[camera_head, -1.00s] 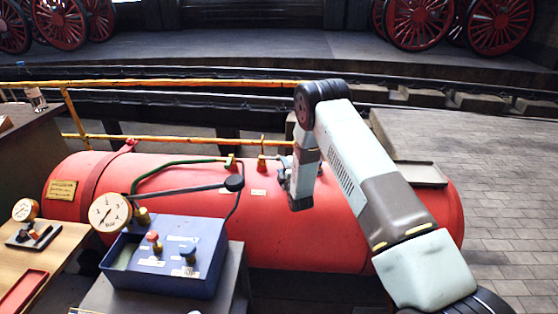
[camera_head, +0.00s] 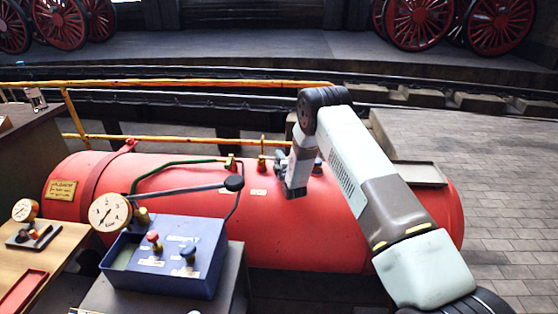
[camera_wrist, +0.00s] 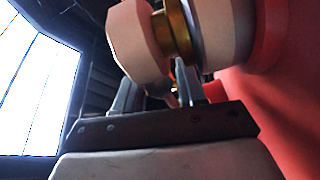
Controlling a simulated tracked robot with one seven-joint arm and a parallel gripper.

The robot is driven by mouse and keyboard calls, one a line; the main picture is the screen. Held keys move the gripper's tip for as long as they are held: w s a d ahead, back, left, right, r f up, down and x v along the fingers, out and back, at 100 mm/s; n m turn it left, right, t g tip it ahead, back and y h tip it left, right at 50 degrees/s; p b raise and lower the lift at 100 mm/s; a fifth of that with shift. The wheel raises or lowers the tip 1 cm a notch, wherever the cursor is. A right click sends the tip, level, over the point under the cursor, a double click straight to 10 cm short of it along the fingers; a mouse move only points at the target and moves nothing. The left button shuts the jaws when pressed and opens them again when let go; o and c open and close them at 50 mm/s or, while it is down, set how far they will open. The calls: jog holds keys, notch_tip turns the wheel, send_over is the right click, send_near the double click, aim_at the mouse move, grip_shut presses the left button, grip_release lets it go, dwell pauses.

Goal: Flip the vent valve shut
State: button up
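A brass fitting with an upright stem (camera_head: 262,153) stands on top of the red boiler (camera_head: 330,230); it may be the vent valve, but I cannot tell for sure. My gripper (camera_head: 281,161) is just right of this fitting, low over the boiler top. In the wrist view my gripper (camera_wrist: 157,88) shows two fingers spaced apart, with no clear grip on anything. A pale rounded part with a brass ring (camera_wrist: 175,28) fills the upper middle of that view, close beyond the fingers. Whether the fingers touch it cannot be told.
A second brass fitting (camera_head: 231,161) with a green pipe stands to the left. A black-knobbed lever (camera_head: 233,184), a gauge (camera_head: 110,212) and a blue box (camera_head: 165,258) with knobs are in front. A yellow rail (camera_head: 180,138) runs behind the boiler.

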grip_shut()
jog(key=shift+a, duration=0.1)
